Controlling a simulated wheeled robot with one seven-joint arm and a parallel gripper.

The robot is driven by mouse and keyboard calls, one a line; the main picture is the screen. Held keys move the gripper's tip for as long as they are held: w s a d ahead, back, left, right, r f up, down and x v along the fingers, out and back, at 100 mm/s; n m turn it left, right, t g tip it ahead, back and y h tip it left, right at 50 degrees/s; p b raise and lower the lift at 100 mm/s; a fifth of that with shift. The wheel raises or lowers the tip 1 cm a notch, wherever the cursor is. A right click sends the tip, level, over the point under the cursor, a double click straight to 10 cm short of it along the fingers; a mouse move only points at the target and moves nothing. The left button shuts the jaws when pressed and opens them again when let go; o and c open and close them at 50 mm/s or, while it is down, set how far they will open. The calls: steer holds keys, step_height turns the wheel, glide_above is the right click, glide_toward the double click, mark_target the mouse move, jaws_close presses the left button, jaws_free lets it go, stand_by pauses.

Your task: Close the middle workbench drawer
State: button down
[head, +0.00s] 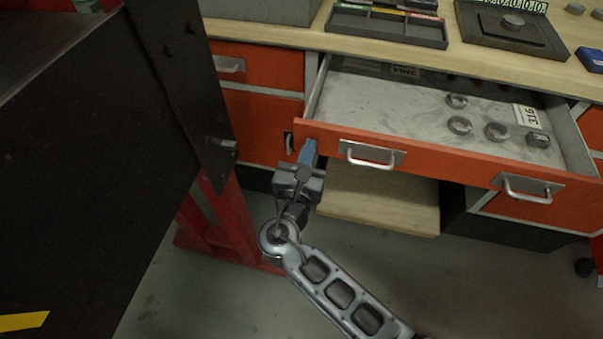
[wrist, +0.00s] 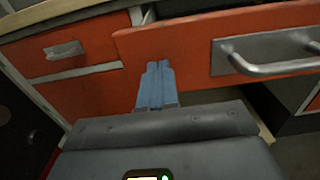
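The middle workbench drawer (head: 443,162) is pulled open, with an orange front, two metal handles and a grey interior. Its front also shows in the wrist view (wrist: 190,47). My gripper (head: 308,150) is at the left end of the drawer front, left of the left handle (head: 371,154). In the wrist view the blue fingers (wrist: 158,75) are together, with nothing seen between them. Their tips overlap the lower edge of the drawer front; I cannot tell whether they touch it.
Several round metal parts (head: 497,131) and a label lie in the drawer. The wooden benchtop (head: 480,60) holds a divided tray (head: 388,22) and a dark plate (head: 510,30). A dark panel on a red stand (head: 222,215) is close on the left. A low wooden shelf (head: 380,200) is below the drawer.

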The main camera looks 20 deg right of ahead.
mark_target(331, 87)
steer(key=b+x, duration=0.8)
steer(key=x, duration=1.8)
steer(key=shift+d+f+b, duration=0.15)
steer(key=shift+b, duration=0.2)
steer(key=shift+w+d+r, duration=0.15)
steer(key=shift+w+r, duration=0.05)
steer(key=shift+r, duration=0.1)
steer(key=shift+d+r, duration=0.1)
